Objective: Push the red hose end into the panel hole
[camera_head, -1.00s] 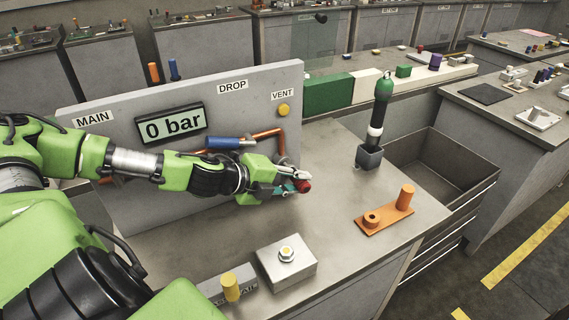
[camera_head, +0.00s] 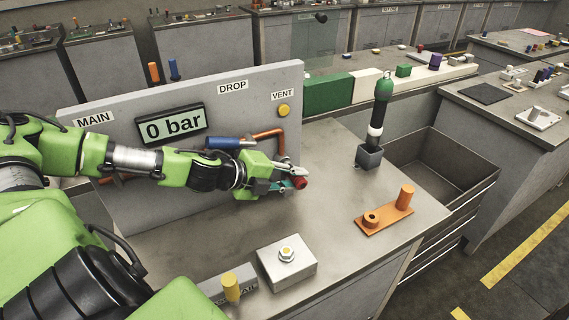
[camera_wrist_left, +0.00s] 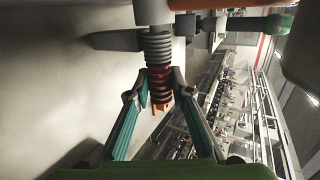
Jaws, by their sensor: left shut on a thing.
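My left gripper (camera_head: 290,181) is shut on the red hose end (camera_head: 300,183), in front of the grey panel (camera_head: 215,95) near its lower right edge. In the left wrist view, the red ribbed hose end (camera_wrist_left: 160,82) sits between the teal fingertips of the gripper (camera_wrist_left: 157,90). A grey ribbed piece (camera_wrist_left: 158,47) adjoins it above, and a small orange tip shows below. The panel hole cannot be made out; the arm covers part of the panel. My right gripper is in neither view.
The panel bears a "0 bar" display (camera_head: 171,124), a blue-handled valve (camera_head: 225,142) and a yellow button (camera_head: 283,110). A silver box (camera_head: 287,268), an orange plate (camera_head: 378,221) and a green-and-black tool in a grey holder (camera_head: 369,157) stand on the bench.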

